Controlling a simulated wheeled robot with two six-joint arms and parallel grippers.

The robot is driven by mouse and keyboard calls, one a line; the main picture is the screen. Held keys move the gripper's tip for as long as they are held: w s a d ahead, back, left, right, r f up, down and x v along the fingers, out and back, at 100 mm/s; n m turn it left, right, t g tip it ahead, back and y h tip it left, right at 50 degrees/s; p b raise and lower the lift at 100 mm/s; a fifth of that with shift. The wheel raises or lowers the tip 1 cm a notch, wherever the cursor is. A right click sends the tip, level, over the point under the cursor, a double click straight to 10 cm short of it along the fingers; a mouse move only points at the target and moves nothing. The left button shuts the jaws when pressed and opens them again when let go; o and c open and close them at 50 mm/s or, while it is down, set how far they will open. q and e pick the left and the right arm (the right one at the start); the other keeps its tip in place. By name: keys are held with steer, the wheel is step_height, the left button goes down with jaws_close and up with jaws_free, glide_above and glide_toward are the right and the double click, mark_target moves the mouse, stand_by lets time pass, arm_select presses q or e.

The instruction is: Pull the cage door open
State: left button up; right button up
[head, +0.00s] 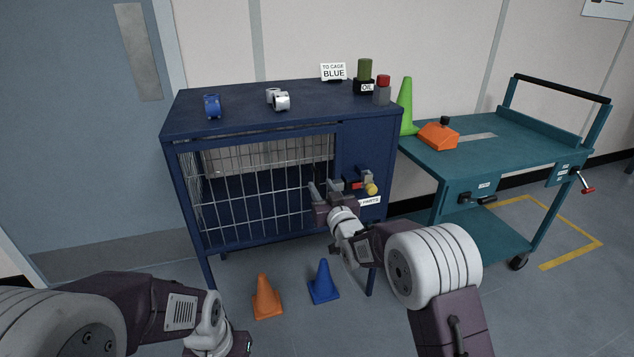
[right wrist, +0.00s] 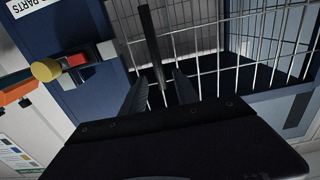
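The cage door is a wire-mesh panel (head: 262,200) on the front of a dark blue cabinet (head: 260,108). It appears shut, in line with the front. In the right wrist view the mesh (right wrist: 225,50) lies beyond the fingers, with a dark upright bar handle (right wrist: 151,42) in front of it. My right gripper (head: 325,189) is at the door's right edge. In the wrist view its fingers (right wrist: 159,90) are apart, and the handle's lower end shows between them; contact cannot be told. My left gripper (head: 218,346) is at the bottom edge, mostly cut off.
A yellow knob (head: 371,189) with a red part sits right of the door. Orange (head: 266,297) and blue (head: 322,282) cones stand on the floor in front. A teal cart (head: 500,155) stands at right. Tape rolls, a green-topped oil container and a sign rest on the cabinet.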

mark_target(318, 182)
steer(key=x, duration=0.4)
steer(key=shift+w+a+f+b, duration=0.1)
steer(key=shift+w+f+b, duration=0.05)
steer(key=shift+w+b, duration=0.25)
jaws_close()
stand_by(1.0)
